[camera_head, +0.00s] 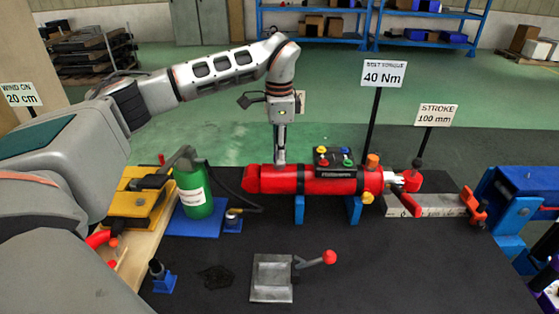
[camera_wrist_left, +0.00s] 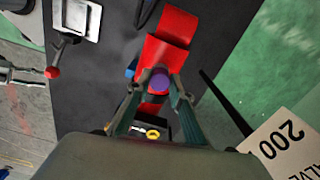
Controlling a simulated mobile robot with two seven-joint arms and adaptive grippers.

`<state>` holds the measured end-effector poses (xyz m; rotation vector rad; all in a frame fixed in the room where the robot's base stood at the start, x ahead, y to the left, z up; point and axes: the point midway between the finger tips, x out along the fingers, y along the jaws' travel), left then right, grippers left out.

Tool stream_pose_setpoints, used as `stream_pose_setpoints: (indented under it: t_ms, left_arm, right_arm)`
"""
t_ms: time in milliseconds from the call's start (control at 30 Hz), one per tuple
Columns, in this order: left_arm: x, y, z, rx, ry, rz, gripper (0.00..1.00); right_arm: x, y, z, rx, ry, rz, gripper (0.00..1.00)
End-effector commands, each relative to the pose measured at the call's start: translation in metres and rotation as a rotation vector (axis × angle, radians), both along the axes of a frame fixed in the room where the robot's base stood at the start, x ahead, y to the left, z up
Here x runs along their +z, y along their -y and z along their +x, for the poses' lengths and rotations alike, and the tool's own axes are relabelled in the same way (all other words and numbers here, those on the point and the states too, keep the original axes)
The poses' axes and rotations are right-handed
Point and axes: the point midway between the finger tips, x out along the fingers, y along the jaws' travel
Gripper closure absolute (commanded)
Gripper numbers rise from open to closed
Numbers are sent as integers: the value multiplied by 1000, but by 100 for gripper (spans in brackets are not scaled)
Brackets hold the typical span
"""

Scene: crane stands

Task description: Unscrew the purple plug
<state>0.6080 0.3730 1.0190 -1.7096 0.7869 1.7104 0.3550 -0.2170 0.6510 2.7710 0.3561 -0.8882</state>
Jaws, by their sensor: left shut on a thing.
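The red cylinder (camera_head: 285,182) lies level across blue supports on the dark tabletop. My left gripper (camera_head: 280,158) reaches down onto its top, left of the black block. In the left wrist view, the round purple plug (camera_wrist_left: 159,82) sits between my two fingertips on the red body (camera_wrist_left: 170,45). The fingers are shut on the plug, one at each side. The head view does not show the plug, as the fingers hide it. My right gripper is in neither view.
A black block with coloured knobs (camera_head: 335,160) sits on the cylinder, right of my gripper. A green bottle (camera_head: 194,190) stands left. A lever with a red knob (camera_head: 328,257) is in front. Sign posts (camera_head: 371,120) rise behind. The dark tabletop (camera_head: 400,265) is clear at front right.

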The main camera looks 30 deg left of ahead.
Motion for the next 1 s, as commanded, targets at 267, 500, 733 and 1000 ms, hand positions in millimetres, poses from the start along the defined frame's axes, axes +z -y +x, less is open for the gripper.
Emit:
stream_pose_setpoints:
  t_ms: [267, 500, 733, 1000]
  left_arm:
    - [3, -1, 2, 22, 8, 0, 100]
    - [2, -1, 2, 306, 7, -1, 100]
    - [3, -1, 2, 449, 7, -1, 100]
    - [3, -1, 1, 449, 7, -1, 59]
  right_arm:
    - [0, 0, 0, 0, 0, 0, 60]
    - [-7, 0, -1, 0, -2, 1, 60]
    - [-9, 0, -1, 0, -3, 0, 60]
    - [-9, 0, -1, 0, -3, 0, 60]
